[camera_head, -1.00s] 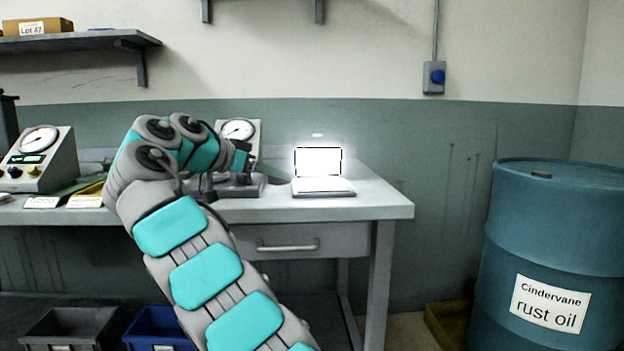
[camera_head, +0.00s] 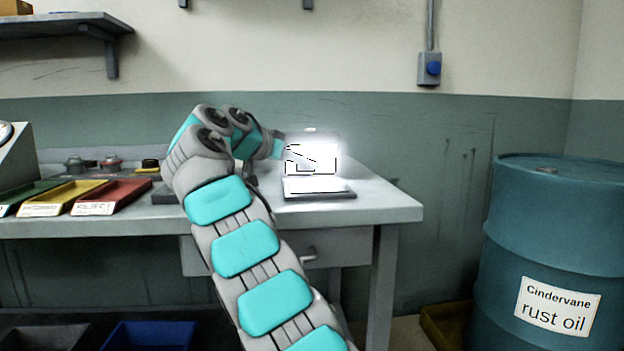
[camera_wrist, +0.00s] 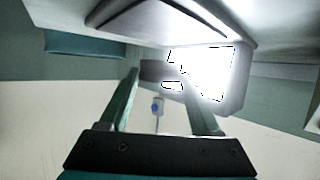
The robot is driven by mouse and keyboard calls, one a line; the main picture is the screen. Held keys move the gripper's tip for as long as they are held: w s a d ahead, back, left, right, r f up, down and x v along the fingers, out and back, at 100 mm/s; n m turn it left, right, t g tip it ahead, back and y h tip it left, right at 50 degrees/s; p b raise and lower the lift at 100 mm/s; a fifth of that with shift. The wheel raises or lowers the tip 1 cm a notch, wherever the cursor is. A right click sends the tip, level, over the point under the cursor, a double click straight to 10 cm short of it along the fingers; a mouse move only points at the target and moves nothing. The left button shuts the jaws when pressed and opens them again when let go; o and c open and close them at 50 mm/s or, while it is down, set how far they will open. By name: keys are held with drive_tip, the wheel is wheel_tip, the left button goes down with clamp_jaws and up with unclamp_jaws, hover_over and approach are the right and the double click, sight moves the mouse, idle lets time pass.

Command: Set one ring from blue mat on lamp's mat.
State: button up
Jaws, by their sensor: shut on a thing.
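The lamp (camera_head: 312,158) is a bright, glaring panel at the right end of the bench. A flat dark-edged mat (camera_head: 320,194) lies in front of it, its top washed out by light. My gripper (camera_head: 292,152) is in front of the lit panel, above the mat. In the wrist view, my gripper (camera_wrist: 160,74) has its fingers closed on a small grey piece, seemingly a ring (camera_wrist: 156,70); glare blurs its shape. The glowing lamp (camera_wrist: 212,72) is right beside the fingertips there. I cannot make out the blue mat in any view.
A yellow tray (camera_head: 65,196) and a red tray (camera_head: 112,194) sit on the bench (camera_head: 385,207) at the left. A blue bin (camera_head: 150,336) is below. A teal drum (camera_head: 555,240) stands at the right. The bench's right front corner is clear.

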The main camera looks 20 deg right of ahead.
sight(312, 186)
drive_tip(key=shift+w+d+f, duration=0.1)
drive_tip(key=shift+w+d, duration=0.1)
drive_tip(key=shift+d, duration=0.6)
drive_tip(key=shift+w+d, duration=0.15)
drive_tip(key=shift+d, duration=0.6)
drive_tip(key=shift+d+f, duration=0.2)
drive_tip(key=shift+f, duration=0.1)
drive_tip(key=shift+a+f+b, duration=0.1)
drive_tip(key=shift+f+b, duration=0.5)
drive_tip(key=shift+f, duration=0.85)
drive_tip(key=shift+f, duration=0.1)
drive_tip(key=shift+f, duration=0.15)
drive_tip(key=o, duration=1.5)
drive_tip(key=shift+c, duration=0.2)
drive_tip(key=shift+r, duration=0.2)
